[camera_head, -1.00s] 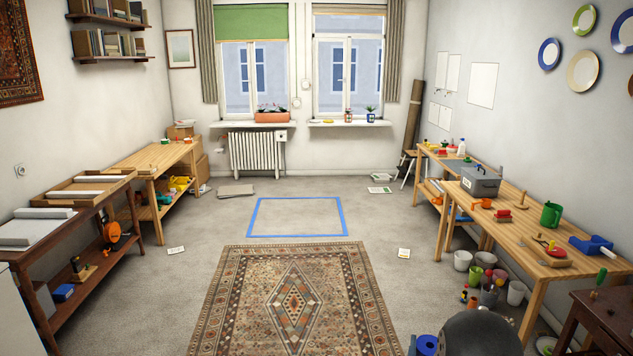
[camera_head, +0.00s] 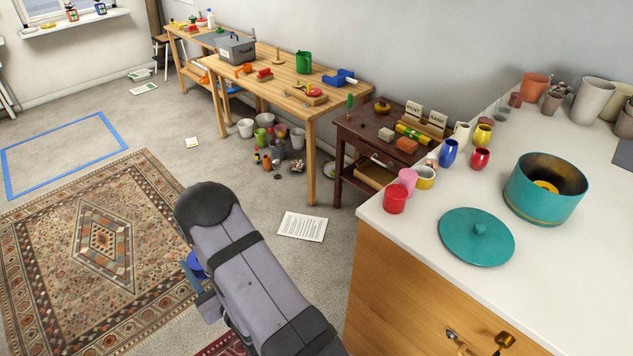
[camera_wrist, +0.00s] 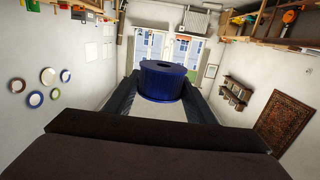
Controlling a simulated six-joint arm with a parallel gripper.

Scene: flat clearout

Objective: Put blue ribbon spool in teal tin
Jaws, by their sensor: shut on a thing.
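My gripper (camera_wrist: 160,95) is shut on the blue ribbon spool (camera_wrist: 161,80), which sits between the two fingers in the wrist view. In the head view the spool (camera_head: 195,265) shows only partly as a blue patch behind my arm, above the floor by the rug. The teal tin (camera_head: 543,200) stands open on the white counter at the right, well apart from my gripper. Something yellow lies inside the tin. Its teal lid (camera_head: 477,236) with a knob lies flat on the counter, to the left of the tin.
Red (camera_head: 395,199) and pink cups stand at the counter's left edge, with several small vases and pots behind. A dark side table (camera_head: 365,140) and wooden workbenches stand along the wall. The counter front has a wooden drawer (camera_head: 400,290). Open floor lies around the rug.

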